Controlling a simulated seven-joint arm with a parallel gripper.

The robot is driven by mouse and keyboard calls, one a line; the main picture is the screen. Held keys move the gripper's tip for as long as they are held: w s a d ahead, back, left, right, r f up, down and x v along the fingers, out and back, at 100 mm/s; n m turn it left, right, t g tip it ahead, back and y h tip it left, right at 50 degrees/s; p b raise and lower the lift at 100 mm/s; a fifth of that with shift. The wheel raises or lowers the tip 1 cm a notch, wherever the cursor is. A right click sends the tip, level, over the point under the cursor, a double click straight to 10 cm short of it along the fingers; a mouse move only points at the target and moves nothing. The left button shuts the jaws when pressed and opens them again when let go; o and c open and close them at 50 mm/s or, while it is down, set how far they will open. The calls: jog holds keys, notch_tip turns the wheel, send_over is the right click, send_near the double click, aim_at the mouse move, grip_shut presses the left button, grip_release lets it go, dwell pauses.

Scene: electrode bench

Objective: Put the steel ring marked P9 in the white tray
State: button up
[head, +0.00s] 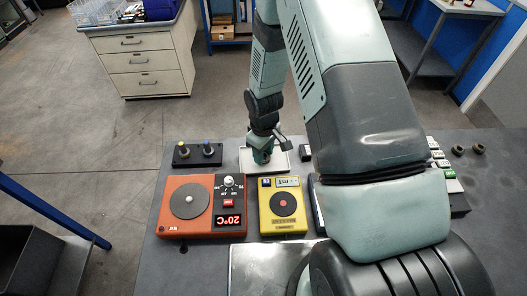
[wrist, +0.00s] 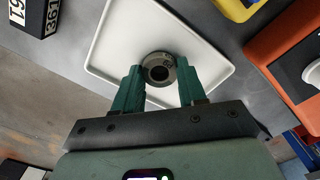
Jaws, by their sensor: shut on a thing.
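The white tray (head: 281,165) lies at the back of the dark bench, partly hidden by my arm, and fills much of the wrist view (wrist: 110,48). My gripper (head: 262,158) is over the tray. In the wrist view its green fingers (wrist: 159,78) are shut on a dark grey steel ring (wrist: 158,56), one finger on each side. The ring appears within the tray's outline; I cannot tell whether it touches the tray floor. Its marking is too small to read. In the head view the held ring is hidden.
Left of the tray is a black holder (head: 197,154) with two knobs. In front are an orange hotplate (head: 172,222) and a yellow device (head: 284,224). Two dark rings (head: 458,150) (head: 479,148) lie far right. A numbered black block (wrist: 38,17) is near the tray.

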jog(key=shift+f, duration=0.1)
jog(key=o, duration=1.1)
notch_tip(320, 180, up, 12)
jog(key=shift+f, duration=4.15)
jog(key=shift+f, duration=0.1)
